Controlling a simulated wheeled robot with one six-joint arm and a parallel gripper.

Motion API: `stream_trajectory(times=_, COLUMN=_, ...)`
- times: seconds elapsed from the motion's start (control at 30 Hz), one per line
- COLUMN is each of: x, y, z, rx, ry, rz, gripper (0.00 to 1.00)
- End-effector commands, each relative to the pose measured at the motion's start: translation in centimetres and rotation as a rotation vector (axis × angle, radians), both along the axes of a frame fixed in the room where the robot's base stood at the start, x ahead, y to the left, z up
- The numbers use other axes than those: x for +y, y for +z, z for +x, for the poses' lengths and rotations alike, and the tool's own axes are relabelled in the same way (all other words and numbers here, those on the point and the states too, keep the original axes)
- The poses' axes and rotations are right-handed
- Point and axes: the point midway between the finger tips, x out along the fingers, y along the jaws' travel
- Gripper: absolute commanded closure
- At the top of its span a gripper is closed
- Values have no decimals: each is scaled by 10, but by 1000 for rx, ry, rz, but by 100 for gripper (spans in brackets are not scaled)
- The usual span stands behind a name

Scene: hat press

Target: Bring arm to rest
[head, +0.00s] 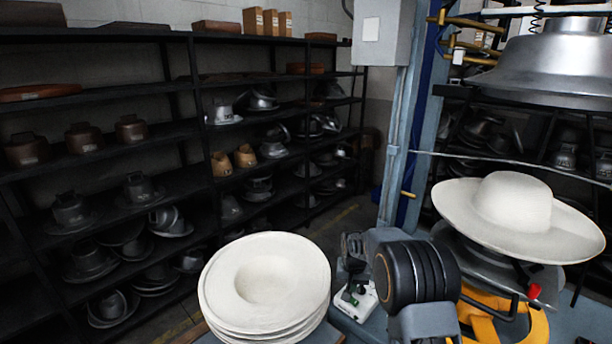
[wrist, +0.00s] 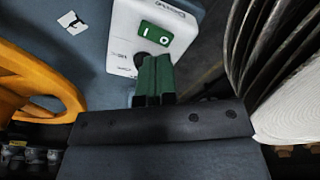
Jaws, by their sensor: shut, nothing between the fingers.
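My gripper (wrist: 154,66) has green fingers that are closed together with nothing between them. In the wrist view it points at a white control box (wrist: 122,32) with a green button plate (wrist: 154,40). The fingertips overlap the box's lower edge in the picture; I cannot tell if they touch it. In the head view my dark arm stands at the lower middle, in front of the press, and the white box (head: 367,306) shows partly behind it.
A pale wide-brimmed hat (head: 515,203) sits on the press, under the raised metal die (head: 555,68). A stack of pale hat blanks (head: 265,285) stands left of my arm. A yellow part (head: 480,322) lies close on the right. Black shelves (head: 100,160) line the back left.

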Motion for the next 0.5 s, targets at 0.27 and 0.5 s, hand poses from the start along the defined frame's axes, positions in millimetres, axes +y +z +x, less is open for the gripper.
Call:
stream_trajectory(times=0.27, x=0, y=44, z=-88, rx=75, ry=106, rz=7, gripper=100)
stream_trajectory(times=0.5, x=0, y=110, z=-177, rx=10, ry=174, rz=11, gripper=100)
